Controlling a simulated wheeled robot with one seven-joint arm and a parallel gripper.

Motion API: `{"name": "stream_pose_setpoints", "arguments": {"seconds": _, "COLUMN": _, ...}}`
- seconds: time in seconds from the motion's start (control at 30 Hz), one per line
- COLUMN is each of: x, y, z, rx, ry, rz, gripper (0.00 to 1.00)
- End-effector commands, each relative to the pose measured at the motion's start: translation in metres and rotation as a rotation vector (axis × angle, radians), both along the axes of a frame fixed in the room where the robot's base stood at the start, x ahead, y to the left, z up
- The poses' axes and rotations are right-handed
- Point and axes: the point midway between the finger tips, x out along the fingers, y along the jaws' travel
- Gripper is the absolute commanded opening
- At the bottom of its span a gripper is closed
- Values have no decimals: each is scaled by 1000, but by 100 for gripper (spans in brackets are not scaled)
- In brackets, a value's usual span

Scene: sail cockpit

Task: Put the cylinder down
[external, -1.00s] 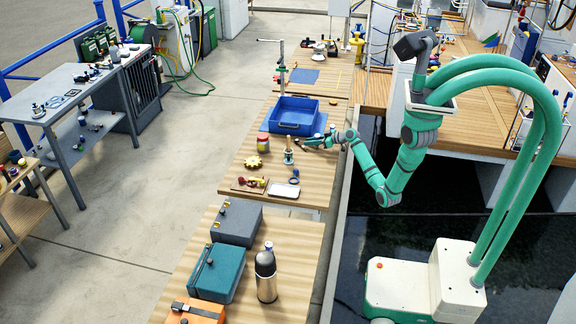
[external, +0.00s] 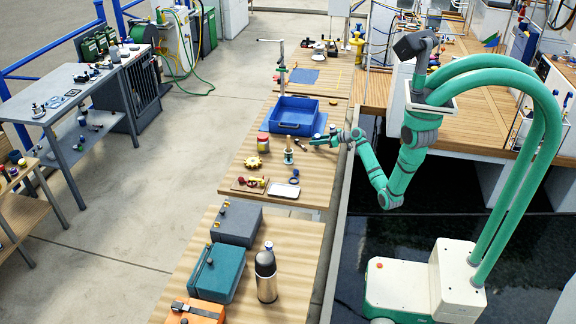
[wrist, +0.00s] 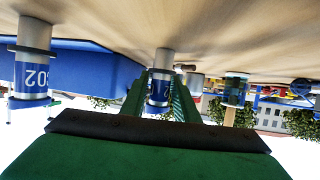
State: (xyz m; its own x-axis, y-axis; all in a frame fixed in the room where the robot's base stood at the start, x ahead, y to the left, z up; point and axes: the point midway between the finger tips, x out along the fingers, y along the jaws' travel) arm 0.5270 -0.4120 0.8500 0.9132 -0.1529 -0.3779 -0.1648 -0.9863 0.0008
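A short cylinder (wrist: 159,88) with a metal body and blue numbered label is between my fingers in the wrist view, which is upside down. It looks upright, with its base at the tabletop. My gripper (wrist: 161,92) has its fingers apart on either side of it; I see no clear contact. In the external view my gripper (external: 316,141) is low over the table's right side, and the cylinder there is too small to make out clearly. A second, similar cylinder (wrist: 33,72) stands nearer the camera at left in the wrist view, beside the blue tray (wrist: 90,68).
The blue tray (external: 296,126) lies just beyond my gripper. Bare wood shows around the gear.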

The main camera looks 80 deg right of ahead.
Motion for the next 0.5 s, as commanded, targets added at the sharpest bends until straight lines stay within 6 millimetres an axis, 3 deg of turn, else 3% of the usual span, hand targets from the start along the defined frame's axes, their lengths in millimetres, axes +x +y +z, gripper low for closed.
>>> {"name": "stream_pose_setpoints", "arguments": {"seconds": 0.2, "x": -42, "y": 7, "z": 17, "rx": -1, "ry": 0, "rz": -3, "gripper": 28}}
{"name": "stream_pose_setpoints", "arguments": {"seconds": 0.5, "x": -75, "y": 13, "z": 31, "rx": 0, "ry": 1, "rz": 0, "gripper": 28}}
